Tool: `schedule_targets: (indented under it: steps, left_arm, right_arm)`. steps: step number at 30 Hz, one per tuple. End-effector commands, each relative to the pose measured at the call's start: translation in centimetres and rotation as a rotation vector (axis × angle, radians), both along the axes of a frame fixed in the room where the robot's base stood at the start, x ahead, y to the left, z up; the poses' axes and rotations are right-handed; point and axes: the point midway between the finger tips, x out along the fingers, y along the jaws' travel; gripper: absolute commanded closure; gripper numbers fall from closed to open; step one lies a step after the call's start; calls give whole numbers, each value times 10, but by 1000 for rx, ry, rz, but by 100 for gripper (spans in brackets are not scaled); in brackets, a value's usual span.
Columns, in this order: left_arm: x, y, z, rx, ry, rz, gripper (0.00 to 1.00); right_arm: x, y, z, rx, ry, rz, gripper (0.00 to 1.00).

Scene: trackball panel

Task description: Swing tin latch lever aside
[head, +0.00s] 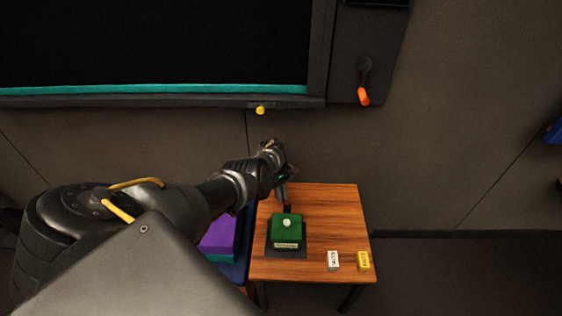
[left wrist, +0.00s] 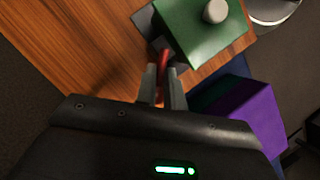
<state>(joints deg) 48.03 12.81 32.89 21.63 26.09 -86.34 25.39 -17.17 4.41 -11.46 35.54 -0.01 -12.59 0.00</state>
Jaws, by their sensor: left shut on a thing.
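The green tin (head: 286,229) with a white knob (head: 287,223) on top stands on a dark base (head: 271,248) on the wooden table. It also shows in the left wrist view (left wrist: 207,35). A red latch lever (left wrist: 164,58) sticks out beside the tin's near corner in the left wrist view. My left gripper (head: 284,206) is at the tin's far side in the head view. In the left wrist view its two fingers (left wrist: 164,82) are shut on the red lever, which is partly hidden between them. My right gripper is in neither view.
A white labelled block (head: 333,261) and a yellow one (head: 363,261) lie at the wooden table's (head: 330,215) front right. A purple box (head: 219,238) stands left of the table. An orange-handled lever (head: 363,96) and a yellow knob (head: 260,110) are on the wall behind.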

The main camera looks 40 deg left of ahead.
Motion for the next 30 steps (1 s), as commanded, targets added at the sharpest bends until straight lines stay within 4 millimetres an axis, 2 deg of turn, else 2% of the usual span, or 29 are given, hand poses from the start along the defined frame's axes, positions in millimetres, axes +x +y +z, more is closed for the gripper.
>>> schedule_targets:
  steps: [4, 5, 9, 10, 20, 23, 30]
  left_arm:
    - [0, 1, 0, 1, 0, 1, 100]
    - [0, 1, 0, 1, 0, 1, 87]
    - [0, 0, 0, 0, 1, 2, 69]
    - [0, 0, 0, 0, 0, 1, 67]
    - [1, 2, 5, 1, -1, 1, 67]
    - [3, 7, 18, 2, -3, 2, 67]
    - [9, 25, 63, 4, -1, 3, 67]
  right_arm:
    - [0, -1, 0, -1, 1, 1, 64]
    - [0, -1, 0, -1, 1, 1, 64]
    - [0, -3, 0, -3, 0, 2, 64]
    - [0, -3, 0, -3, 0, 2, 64]
    - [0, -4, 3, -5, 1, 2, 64]
    - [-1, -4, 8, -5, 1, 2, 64]
    - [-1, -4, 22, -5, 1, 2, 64]
